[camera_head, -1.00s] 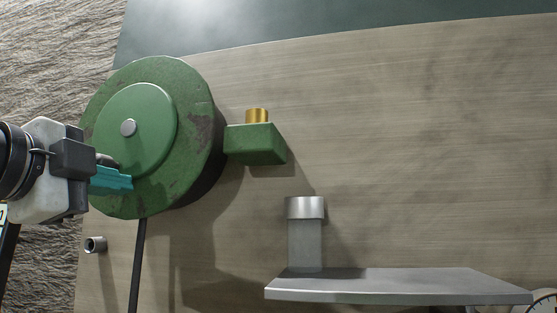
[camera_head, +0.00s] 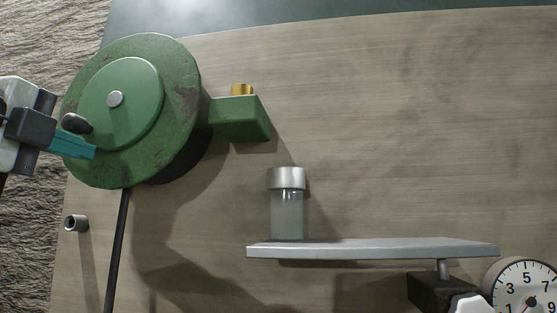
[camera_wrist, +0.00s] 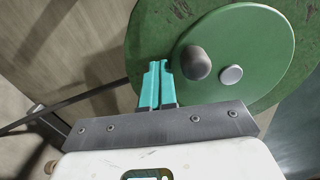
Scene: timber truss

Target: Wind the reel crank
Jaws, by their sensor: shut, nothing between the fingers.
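The green reel (camera_head: 180,85) is a worn round drum on the wooden board at the upper left. Its raised disc (camera_head: 140,80) has a silver hub pin (camera_head: 115,99) at the middle. The dark crank knob (camera_head: 75,123) sticks out at the disc's lower left; it also shows in the wrist view (camera_wrist: 196,63). My gripper (camera_head: 92,152) has teal fingers, pressed together and empty. In the head view it is just below the knob. In the wrist view the fingertips (camera_wrist: 155,66) are just left of the knob; I cannot tell whether they touch it.
A green block (camera_head: 240,118) with a brass cap (camera_head: 242,90) is right of the reel. A dial gauge (camera_head: 525,290) is at lower right. A dark rod (camera_head: 118,250) runs down from the reel.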

